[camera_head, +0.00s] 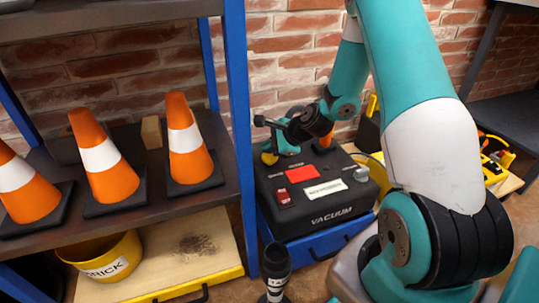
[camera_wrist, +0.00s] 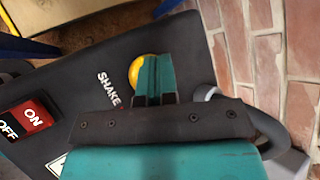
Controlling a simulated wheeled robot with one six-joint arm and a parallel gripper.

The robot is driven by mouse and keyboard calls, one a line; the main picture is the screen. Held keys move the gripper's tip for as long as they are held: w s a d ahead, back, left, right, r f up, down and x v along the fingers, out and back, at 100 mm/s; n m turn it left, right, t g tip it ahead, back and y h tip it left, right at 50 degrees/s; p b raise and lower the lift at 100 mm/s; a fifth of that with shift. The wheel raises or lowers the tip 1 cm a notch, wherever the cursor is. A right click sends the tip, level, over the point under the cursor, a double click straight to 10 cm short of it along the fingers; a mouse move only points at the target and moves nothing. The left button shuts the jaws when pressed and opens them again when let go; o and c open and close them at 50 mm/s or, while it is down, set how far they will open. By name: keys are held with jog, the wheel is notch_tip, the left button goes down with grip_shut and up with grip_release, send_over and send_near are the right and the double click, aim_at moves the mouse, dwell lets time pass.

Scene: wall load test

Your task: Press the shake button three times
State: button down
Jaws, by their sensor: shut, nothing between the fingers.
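The shake button is a yellow round button (camera_wrist: 135,70) beside the word SHAKE on the dark vacuum box (camera_wrist: 75,75). In the head view, yellow shows at the box's back left corner (camera_head: 269,158). My gripper (camera_wrist: 153,62) is shut and empty, its teal fingers over the button's right part in the wrist view. In the head view my gripper (camera_head: 280,146) points down at that corner. Whether the fingertips touch the button or hover just above it, I cannot tell. The button's right side is hidden by the fingers.
A red ON/OFF switch (camera_wrist: 25,122) sits on the box; it also shows in the head view (camera_head: 284,197). A brick wall (camera_head: 290,60) stands close behind. A blue-framed shelf (camera_head: 238,100) with orange cones (camera_head: 105,165) stands left. A yellow bucket (camera_head: 105,262) sits below.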

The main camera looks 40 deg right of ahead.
aim_at(270, 156)
jog(key=shift+f+b, duration=0.4)
jog(key=shift+f, duration=0.5)
dwell(0.8)
jog(key=shift+r, duration=0.1)
jog(key=shift+r+p, duration=1.25)
jog(key=shift+p, duration=0.15)
notch_tip(270, 156, up, 5)
jog(key=p, duration=0.5)
dwell(0.5)
